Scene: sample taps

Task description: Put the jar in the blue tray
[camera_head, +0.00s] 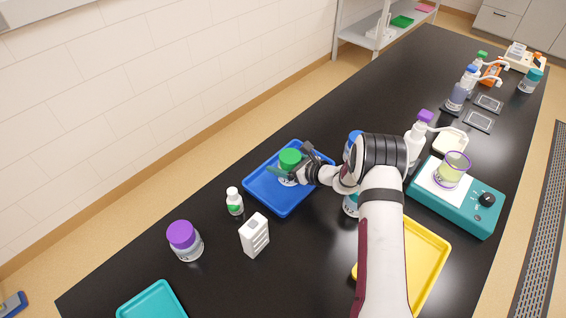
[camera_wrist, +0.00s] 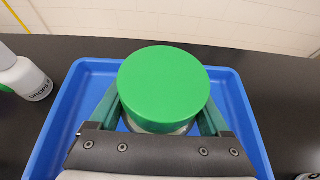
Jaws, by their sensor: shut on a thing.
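The jar (camera_head: 289,163) has a green lid and a clear body. It is upright over the blue tray (camera_head: 260,186), inside the tray's outline in the head view. My gripper (camera_head: 291,170) is shut on the jar, with a finger on each side of it. In the wrist view, the green lid of the jar (camera_wrist: 163,88) fills the middle and hides most of its body, with the blue tray (camera_wrist: 66,121) around it. I cannot tell whether the jar's base touches the tray floor.
A blue-capped bottle (camera_head: 350,205) is partly behind my arm. A yellow tray (camera_head: 430,256) and a teal hotplate (camera_head: 467,208) are at right.

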